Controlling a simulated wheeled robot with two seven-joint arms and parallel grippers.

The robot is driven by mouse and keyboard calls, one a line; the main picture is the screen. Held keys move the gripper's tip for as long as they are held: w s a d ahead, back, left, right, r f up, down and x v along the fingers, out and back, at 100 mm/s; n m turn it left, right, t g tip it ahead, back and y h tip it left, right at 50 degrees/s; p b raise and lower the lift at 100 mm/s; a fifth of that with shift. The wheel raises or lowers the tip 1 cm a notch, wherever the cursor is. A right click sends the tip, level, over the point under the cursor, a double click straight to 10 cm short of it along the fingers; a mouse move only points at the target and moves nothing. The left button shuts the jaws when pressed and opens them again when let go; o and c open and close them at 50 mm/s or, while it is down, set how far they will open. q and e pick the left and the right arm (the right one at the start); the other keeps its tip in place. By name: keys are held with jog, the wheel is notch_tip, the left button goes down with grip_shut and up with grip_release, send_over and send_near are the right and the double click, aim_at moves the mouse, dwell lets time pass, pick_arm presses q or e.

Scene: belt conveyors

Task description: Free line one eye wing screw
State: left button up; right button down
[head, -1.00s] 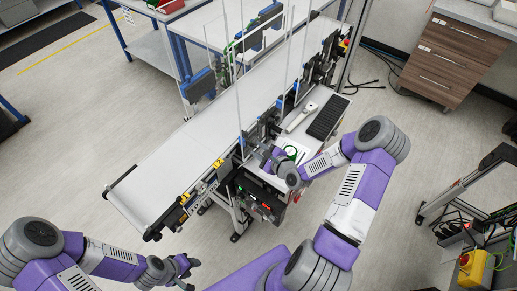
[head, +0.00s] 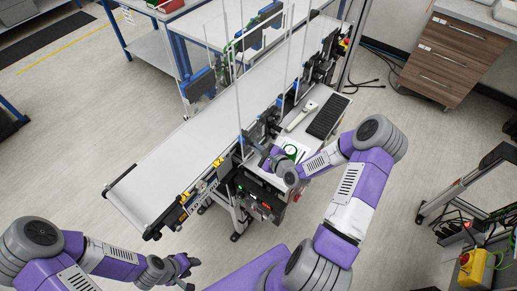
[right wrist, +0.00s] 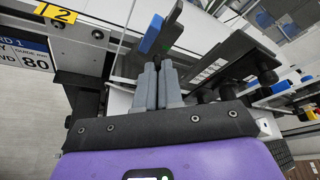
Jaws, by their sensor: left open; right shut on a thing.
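My right gripper (head: 264,152) is at the near side of the belt conveyor (head: 172,148), next to its side rail. In the right wrist view its two grey fingers (right wrist: 160,68) are shut on a small dark piece, apparently the wing screw (right wrist: 163,59), mostly hidden between the tips. A blue part (right wrist: 151,35) and a dark bar stand just beyond the fingertips. My left gripper (head: 187,272) is open and empty, low in the head view, over the floor and away from the conveyor.
A side shelf holds a black keyboard (head: 328,116) and a pale handheld device (head: 300,117). Clear upright panels rise beside the belt. A yellow tag (right wrist: 55,13) and a printed label (right wrist: 22,50) are on the conveyor side. The visible belt is empty. Open floor lies to the left.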

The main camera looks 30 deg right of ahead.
jog(key=shift+a+f+n+t+h+b, duration=0.15)
jog(key=shift+n+t+h+b, duration=0.4)
jog(key=shift+n+b, duration=1.7)
jog(key=shift+f+n+t+h+b, duration=0.1)
jog(key=shift+n+t+b, duration=1)
jog(key=shift+b, duration=2.15)
jog(key=shift+a+f+n+t+h+b, duration=0.15)
jog(key=shift+n+t+h+b, duration=0.35)
jog(key=shift+n+b, duration=1.8)
jog(key=shift+d+m+b, duration=0.1)
jog(key=shift+m+b, duration=0.35)
jog(key=c, duration=1.3)
grip_release()
jog(key=shift+s, duration=0.1)
